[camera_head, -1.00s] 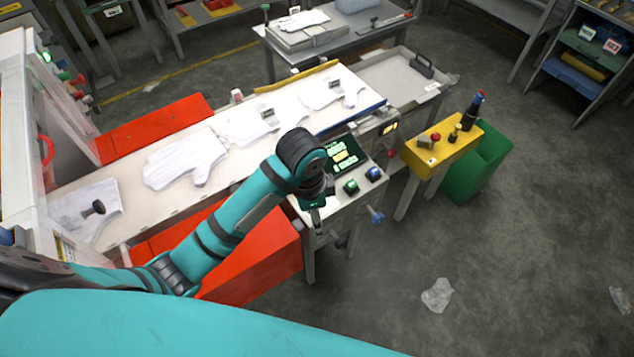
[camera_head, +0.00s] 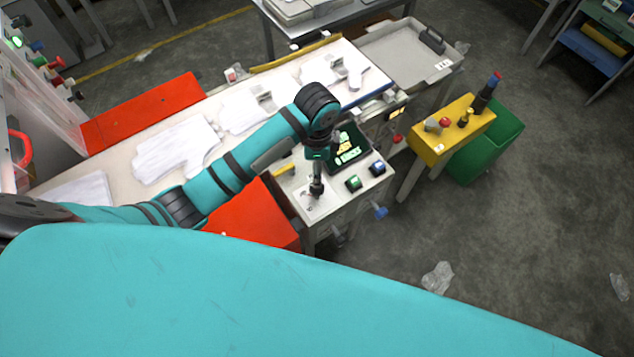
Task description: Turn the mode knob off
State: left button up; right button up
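A control panel (camera_head: 338,196) with a pale top stands at the near end of the glove table. It carries a dark screen with green and yellow text (camera_head: 350,145), a green button or knob (camera_head: 353,183) and a blue one (camera_head: 377,168). My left gripper (camera_head: 315,190) points down over the panel's left front part, left of the green one. Its fingers are small and dark, so I cannot tell whether they are open or touching anything. A small dark mark shows just below the fingertips. I cannot make out which control is the mode knob. My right gripper is out of view.
White gloves (camera_head: 178,150) lie along the table. A yellow control box (camera_head: 450,130) stands right, beside a green bin (camera_head: 487,145). Floor at right is mostly clear.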

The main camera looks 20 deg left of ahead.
pick_arm(q)
send_over(317, 192)
jog(key=w, duration=0.2)
jog(key=f, duration=0.4)
jog(key=shift+s+a+f, duration=0.1)
jog(key=shift+s+a, duration=0.15)
notch_tip(317, 192, down, 6)
jog(key=shift+r+p, duration=0.15)
jog(key=shift+p, duration=0.25)
jog(key=shift+f, duration=0.5)
jog(key=c, duration=1.2)
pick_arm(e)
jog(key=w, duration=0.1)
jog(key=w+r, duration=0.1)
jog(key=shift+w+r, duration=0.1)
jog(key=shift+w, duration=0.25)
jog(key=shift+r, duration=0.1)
